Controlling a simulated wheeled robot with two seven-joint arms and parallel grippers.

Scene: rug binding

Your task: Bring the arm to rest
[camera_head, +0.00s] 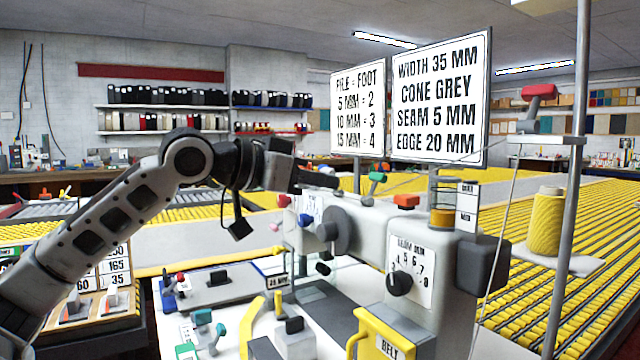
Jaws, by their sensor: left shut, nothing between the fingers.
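My left arm (135,205) comes in from the left edge, rises to a bent joint and then reaches right. My left gripper (328,180) is shut and empty. It is in the air in front of the upper left part of the white binding machine (440,240), close to its top in the picture; I cannot tell whether it touches. My right gripper is not in view.
The machine carries a dial (400,283), coloured knobs and a yellow belt guard (372,335). A yellow thread cone (547,222) stands on a shelf by a grey pole (570,150). Two signs (438,98) rise behind. A panel with number cards (112,275) is lower left.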

